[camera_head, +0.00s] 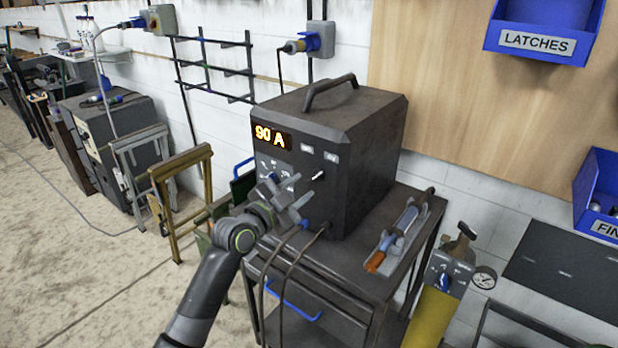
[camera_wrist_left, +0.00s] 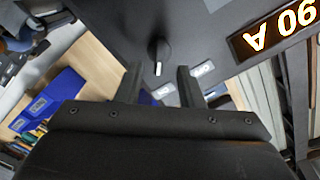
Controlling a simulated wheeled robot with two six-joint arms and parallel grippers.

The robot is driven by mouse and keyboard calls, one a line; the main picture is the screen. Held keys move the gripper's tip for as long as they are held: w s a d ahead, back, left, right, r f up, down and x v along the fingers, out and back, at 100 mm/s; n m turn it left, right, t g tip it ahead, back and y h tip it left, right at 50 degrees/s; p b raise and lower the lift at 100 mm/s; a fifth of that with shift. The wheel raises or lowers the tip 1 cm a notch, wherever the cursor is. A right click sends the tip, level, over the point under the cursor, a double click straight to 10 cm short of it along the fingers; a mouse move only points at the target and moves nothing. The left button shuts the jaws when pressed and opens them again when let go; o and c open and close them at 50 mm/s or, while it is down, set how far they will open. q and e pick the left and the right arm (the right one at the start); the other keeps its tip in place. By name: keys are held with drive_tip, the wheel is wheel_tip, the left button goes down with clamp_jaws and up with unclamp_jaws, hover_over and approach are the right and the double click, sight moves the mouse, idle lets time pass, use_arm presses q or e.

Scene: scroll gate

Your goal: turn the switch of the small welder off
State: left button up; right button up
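The welder (camera_head: 345,135) is a dark box with a top handle and a lit "90 A" display (camera_head: 270,136), standing on a cart. Its switch (camera_head: 318,174) is a black knob with a white pointer. In the head view the pointer leans up and right, toward the right of two small labels too small to read. The switch (camera_wrist_left: 158,50) also shows in the left wrist view, beyond the fingertips. My left gripper (camera_head: 297,196) is in front of the panel, left of and below the switch. In the wrist view the gripper (camera_wrist_left: 159,82) is open with nothing between its fingers.
The cart (camera_head: 385,265) also carries a torch with an orange tip (camera_head: 375,262). Cables hang from the welder's front. A yellow cylinder (camera_head: 440,310) with a gauge stands right of the cart. Blue bins (camera_head: 545,40) hang on the wall. A yellow frame (camera_head: 180,185) stands at left.

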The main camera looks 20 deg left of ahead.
sight(312, 179)
use_arm(q)
drive_tip(key=shift+p+x, duration=0.35)
drive_tip(key=shift+x, duration=1.7)
drive_tip(key=shift+c, duration=0.4)
clamp_jaws()
